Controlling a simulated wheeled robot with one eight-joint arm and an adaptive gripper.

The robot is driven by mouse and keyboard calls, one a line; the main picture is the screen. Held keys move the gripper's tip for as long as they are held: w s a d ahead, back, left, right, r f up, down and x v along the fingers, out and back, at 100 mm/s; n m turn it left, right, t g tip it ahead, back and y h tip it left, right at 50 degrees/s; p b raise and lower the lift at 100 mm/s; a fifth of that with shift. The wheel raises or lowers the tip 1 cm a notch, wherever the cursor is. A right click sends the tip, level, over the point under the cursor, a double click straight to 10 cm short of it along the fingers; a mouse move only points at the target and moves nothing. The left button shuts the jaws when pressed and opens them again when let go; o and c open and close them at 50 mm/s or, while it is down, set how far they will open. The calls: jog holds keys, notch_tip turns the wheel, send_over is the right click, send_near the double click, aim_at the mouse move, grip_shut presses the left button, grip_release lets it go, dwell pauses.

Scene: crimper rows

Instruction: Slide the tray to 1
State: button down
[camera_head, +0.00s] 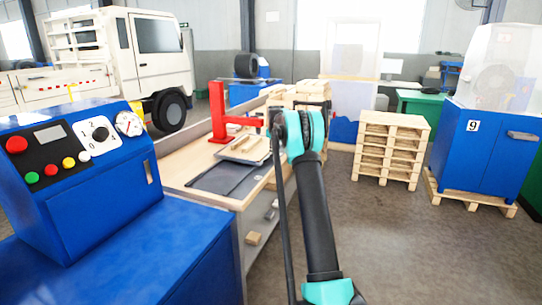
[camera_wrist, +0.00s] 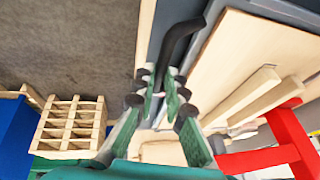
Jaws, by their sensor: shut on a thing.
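The tray (camera_head: 246,151) lies on the workbench below the red press and carries pale wooden bars. In the wrist view, a pale wooden board (camera_wrist: 232,55) with bars on it lies to the right of my gripper. A black bent bar (camera_wrist: 181,40), which looks like a handle, runs down between my fingers. My gripper (camera_wrist: 160,88) is closed around this bar beside the board. In the head view my arm hides the fingers and the handle. Where the bar joins the tray cannot be seen clearly. I see no position mark for 1 on the bench.
A red press (camera_head: 219,112) stands over the bench. A dark mat (camera_head: 226,178) lies in front of the tray. A blue control console (camera_head: 85,150) is at the left. Stacked pallets (camera_head: 388,150) and a blue cabinet (camera_head: 482,150) stand to the right, with open floor between.

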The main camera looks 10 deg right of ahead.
jog(key=shift+w+d, duration=0.5)
jog(key=shift+w, duration=0.15)
jog(key=c, duration=1.6)
grip_release()
jog(key=shift+o, duration=0.2)
jog(key=v, duration=1.2)
